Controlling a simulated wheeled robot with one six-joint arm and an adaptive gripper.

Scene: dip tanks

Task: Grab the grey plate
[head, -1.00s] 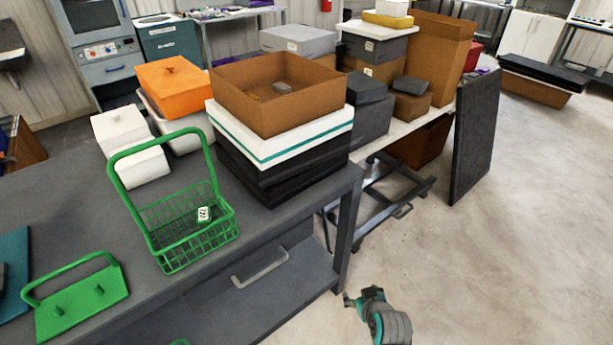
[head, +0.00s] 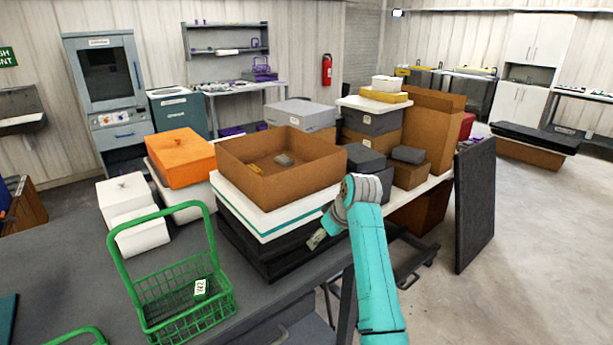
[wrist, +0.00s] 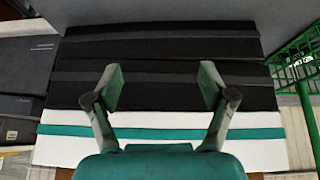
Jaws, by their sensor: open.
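No thing is plainly the grey plate. A small grey piece (head: 284,160) lies in the open brown box (head: 235,178); its shape is too small to make out. A large dark grey panel (head: 475,205) stands upright on the floor at right. My gripper (head: 318,239) is at the front right side of the black stack (head: 262,255) under that box, partly hidden by my arm in the head view. In the wrist view my gripper (wrist: 160,88) is open and empty, its fingers spread before the black layers (wrist: 160,45) and the white, teal-striped layer (wrist: 75,148).
A green wire basket (head: 190,285) with a tall handle stands on the dark table (head: 75,265). White boxes (head: 135,225) and an orange box (head: 180,158) are behind it. Grey and brown boxes crowd the right. Floor is free at far right.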

